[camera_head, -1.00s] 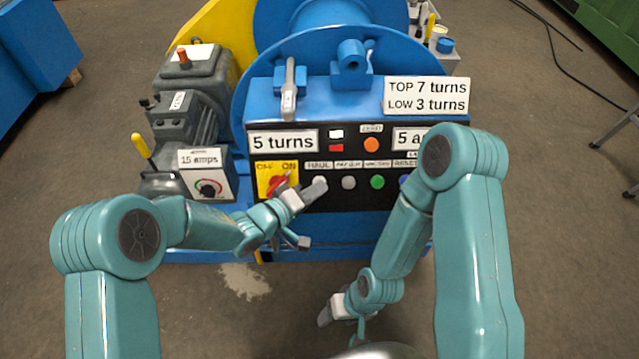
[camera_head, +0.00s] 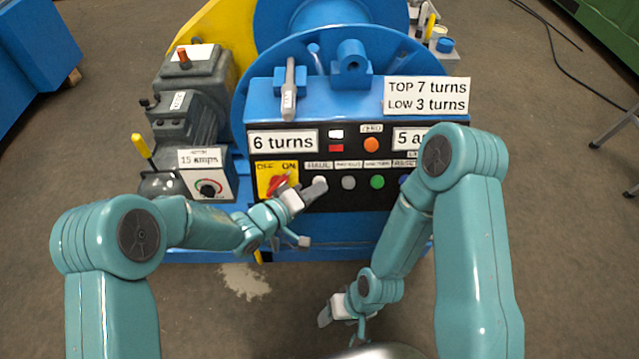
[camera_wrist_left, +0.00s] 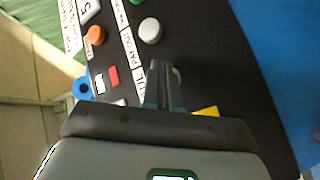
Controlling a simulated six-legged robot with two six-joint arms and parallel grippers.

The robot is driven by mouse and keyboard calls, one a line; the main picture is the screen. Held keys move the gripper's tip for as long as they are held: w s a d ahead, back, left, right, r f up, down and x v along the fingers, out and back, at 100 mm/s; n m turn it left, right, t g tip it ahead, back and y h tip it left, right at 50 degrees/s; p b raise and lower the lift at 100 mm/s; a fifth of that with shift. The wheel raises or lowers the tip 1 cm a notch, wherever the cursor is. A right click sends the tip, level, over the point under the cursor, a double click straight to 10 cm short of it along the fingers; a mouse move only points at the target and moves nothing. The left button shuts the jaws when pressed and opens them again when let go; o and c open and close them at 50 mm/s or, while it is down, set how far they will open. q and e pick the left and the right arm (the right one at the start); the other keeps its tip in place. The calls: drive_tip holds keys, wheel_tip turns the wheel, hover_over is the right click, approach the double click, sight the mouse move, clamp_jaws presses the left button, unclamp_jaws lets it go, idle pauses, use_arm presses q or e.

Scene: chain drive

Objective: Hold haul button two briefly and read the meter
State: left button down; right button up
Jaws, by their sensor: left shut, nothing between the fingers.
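The black control panel (camera_head: 345,203) on the blue machine has a white button (camera_head: 320,180) under the HAUL label. My left gripper (camera_head: 318,188) is shut and empty, its fingertips at that button and partly covering it. In the left wrist view the shut fingers (camera_wrist_left: 162,78) reach the panel, with a pale button edge just beside the tips. I cannot tell how far it is pressed. The turns meter (camera_head: 283,141) reads 6 turns. A second meter (camera_head: 409,139) starts with "5 a", the rest hidden by my right arm. My right gripper (camera_head: 335,310) hangs low, away from the panel.
A red switch (camera_head: 280,185) on a yellow OFF/ON plate sits left of the button. Grey (camera_head: 348,183) and green (camera_head: 377,182) buttons sit to its right. An orange button (camera_head: 371,145) is under ZERO. A sign (camera_head: 427,96) says TOP 7 turns, LOW 3 turns. A box (camera_head: 207,175) reads 15 amps.

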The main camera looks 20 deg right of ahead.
use_arm(q)
drive_tip(key=shift+s+a+r+p, duration=0.15)
drive_tip(key=shift+s+r, duration=0.05)
drive_tip(key=shift+s, duration=0.2)
drive_tip(key=shift+s+a+r+p, duration=0.1)
drive_tip(key=shift+s+r+p, duration=0.1)
drive_tip(key=shift+s, duration=0.25)
drive_tip(key=s, duration=0.1)
drive_tip(key=s+r+p, duration=0.1)
drive_tip(key=s+a+r, duration=0.1)
drive_tip(key=s, duration=0.1)
drive_tip(key=shift+a+r, duration=0.1)
idle(0.6)
